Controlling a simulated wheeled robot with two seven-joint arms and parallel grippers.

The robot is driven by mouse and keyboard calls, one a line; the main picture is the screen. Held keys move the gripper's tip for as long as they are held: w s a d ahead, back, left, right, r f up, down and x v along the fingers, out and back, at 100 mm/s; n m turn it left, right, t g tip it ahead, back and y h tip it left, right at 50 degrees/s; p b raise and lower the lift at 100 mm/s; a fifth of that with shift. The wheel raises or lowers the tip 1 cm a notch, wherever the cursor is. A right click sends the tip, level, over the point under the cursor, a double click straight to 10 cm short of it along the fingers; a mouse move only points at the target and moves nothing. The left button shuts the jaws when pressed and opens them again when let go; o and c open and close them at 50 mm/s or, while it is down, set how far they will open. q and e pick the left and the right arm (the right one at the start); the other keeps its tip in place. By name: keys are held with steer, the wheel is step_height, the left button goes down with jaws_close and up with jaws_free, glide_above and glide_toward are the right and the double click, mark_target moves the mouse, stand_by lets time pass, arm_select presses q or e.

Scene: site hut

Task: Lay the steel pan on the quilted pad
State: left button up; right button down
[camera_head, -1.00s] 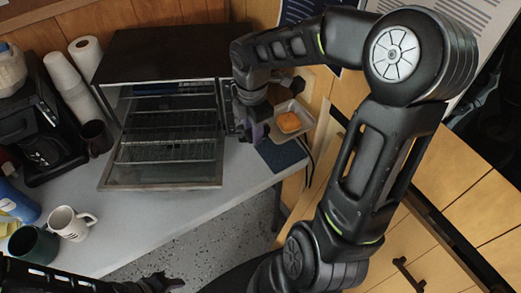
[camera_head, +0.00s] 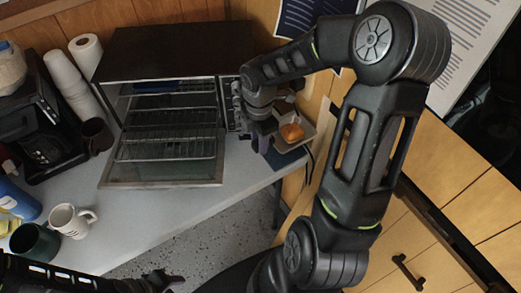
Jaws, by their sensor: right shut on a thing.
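The steel pan (camera_head: 304,128) is a small pale tray with an orange-brown piece of food (camera_head: 292,132) in it. It is right of the toaster oven, over the dark blue quilted pad (camera_head: 287,160). The pad lies at the counter's right end, and only its front part shows. My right gripper (camera_head: 262,143) is at the pan's left side and shut on it; its fingers partly hide the contact. I cannot tell whether the pan touches the pad. My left gripper (camera_head: 163,281) is low in the picture, away from the pan, its jaw opening unclear.
The toaster oven (camera_head: 178,50) stands open, its glass door (camera_head: 165,174) folded down and racks inside. The counter front (camera_head: 215,195) is clear. A cord hangs beside the pad.

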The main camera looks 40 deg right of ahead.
step_height(320, 180, down, 4)
steer(key=shift+r, duration=0.25)
steer(key=shift+d+f, duration=0.2)
steer(key=shift+f, duration=0.4)
steer(key=shift+f, duration=0.2)
steer(key=c, duration=1.1)
jaws_free()
steer(key=shift+c, duration=0.2)
steer(key=shift+r, duration=0.15)
step_height(320, 180, up, 12)
steer(key=shift+r+p, duration=0.1)
steer(key=shift+p, duration=0.25)
